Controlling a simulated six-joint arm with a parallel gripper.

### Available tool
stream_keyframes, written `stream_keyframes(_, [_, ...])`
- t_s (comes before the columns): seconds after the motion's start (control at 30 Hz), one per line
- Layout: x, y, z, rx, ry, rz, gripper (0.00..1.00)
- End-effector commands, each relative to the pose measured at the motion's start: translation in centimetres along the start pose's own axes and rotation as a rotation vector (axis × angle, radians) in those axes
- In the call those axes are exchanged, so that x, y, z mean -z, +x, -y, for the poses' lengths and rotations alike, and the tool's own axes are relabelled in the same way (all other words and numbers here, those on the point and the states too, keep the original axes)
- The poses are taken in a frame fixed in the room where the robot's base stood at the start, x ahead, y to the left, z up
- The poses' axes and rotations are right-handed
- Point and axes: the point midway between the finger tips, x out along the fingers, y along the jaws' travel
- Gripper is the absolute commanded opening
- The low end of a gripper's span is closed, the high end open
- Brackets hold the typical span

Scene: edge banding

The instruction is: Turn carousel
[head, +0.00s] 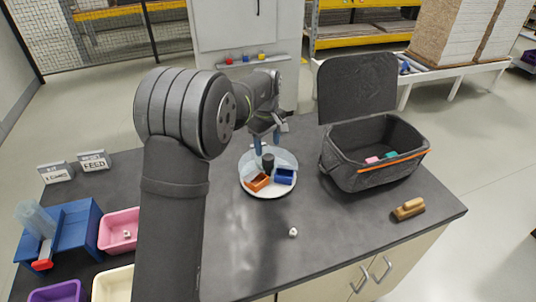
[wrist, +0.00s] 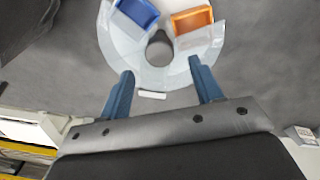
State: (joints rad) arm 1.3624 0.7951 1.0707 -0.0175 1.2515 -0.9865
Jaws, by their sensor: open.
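The carousel (head: 252,186) is a round white turntable with a clear rim and a dark centre post, standing mid-table. It carries an orange bin (head: 258,183) and a blue bin (head: 284,176). In the wrist view the carousel (wrist: 152,78) fills the top middle, with the blue bin (wrist: 139,12) at left and the orange bin (wrist: 192,20) at right. My gripper (head: 266,143) is over the carousel's far side. In the wrist view my gripper (wrist: 160,78) has its two blue fingers apart, at the carousel's edge, with a small white tab (wrist: 152,95) between them. Contact cannot be told.
An open grey fabric case (head: 365,178) stands right of the carousel, with a brush (head: 408,209) in front of it. A small white piece (head: 293,232) lies near the front edge. The front middle is mostly clear.

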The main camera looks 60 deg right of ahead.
Motion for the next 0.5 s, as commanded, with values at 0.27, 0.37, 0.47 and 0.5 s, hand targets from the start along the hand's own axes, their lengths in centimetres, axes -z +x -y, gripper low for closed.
stream_keyframes(0.27, [0.0,4.2,0.0,0.000,0.000,0.000,0.59])
stream_keyframes(0.37, [0.0,4.9,0.0,0.000,0.000,0.000,0.59])
stream_keyframes(0.47, [0.0,5.1,0.0,-0.001,0.000,-0.001,0.59])
stream_keyframes(0.5, [0.0,5.1,0.0,-0.001,0.000,-0.001,0.59])
